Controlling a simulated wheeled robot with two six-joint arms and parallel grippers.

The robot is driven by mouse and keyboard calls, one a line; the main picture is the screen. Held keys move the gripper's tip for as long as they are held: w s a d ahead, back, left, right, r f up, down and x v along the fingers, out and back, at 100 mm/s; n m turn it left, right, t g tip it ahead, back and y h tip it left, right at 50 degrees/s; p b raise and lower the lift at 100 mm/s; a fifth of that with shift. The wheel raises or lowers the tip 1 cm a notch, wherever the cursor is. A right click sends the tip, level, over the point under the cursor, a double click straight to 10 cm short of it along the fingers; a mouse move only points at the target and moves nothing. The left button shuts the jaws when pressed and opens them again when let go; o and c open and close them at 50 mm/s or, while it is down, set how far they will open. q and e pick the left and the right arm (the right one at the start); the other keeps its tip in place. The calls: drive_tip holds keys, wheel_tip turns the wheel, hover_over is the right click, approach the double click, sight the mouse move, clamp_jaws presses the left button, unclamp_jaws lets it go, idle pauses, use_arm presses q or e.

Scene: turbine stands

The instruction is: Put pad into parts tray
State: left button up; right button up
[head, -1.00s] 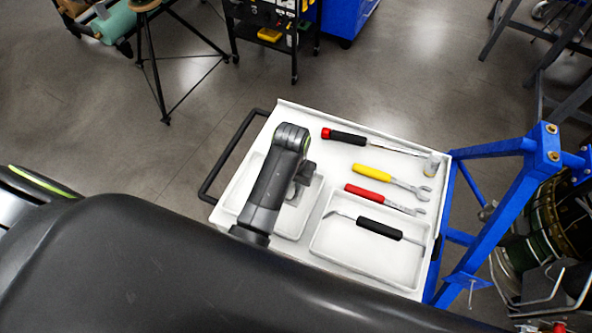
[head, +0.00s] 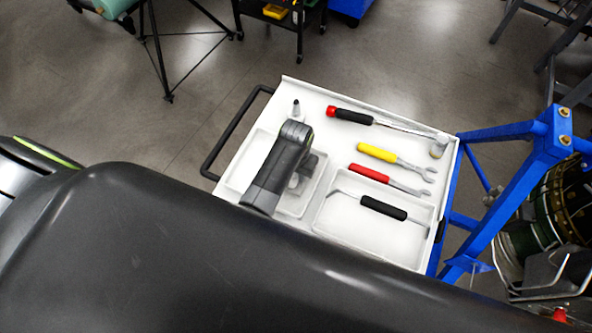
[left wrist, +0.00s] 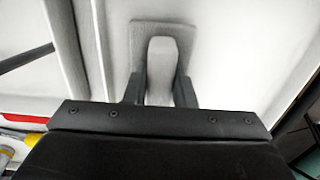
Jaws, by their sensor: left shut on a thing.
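The pad (left wrist: 162,58) is a grey square plate with a raised rounded grip. In the left wrist view my left gripper (left wrist: 160,90) is shut on that grip, one dark finger on each side. In the head view my left gripper (head: 304,172) is over the shallow white tray (head: 243,165) at the left of the cart top. The pad is mostly hidden by the gripper there, and I cannot tell whether it touches the tray. A second shallow white tray (head: 365,238) at the right holds a black-handled hooked tool. My right gripper is not in view.
The white cart top (head: 300,92) carries a red-and-black handled tool (head: 350,116), a yellow wrench (head: 378,153), a red wrench (head: 370,173) and a small dark-tipped item (head: 296,107). A blue frame (head: 500,200) stands at the right edge.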

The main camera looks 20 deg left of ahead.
use_arm(q)
drive_tip(key=shift+f, duration=0.35)
drive_tip(key=o, duration=1)
drive_tip(key=shift+o, duration=1)
drive_tip(key=shift+r, duration=0.15)
drive_tip(key=shift+r+p, duration=0.9)
drive_tip(key=shift+r, duration=2.5)
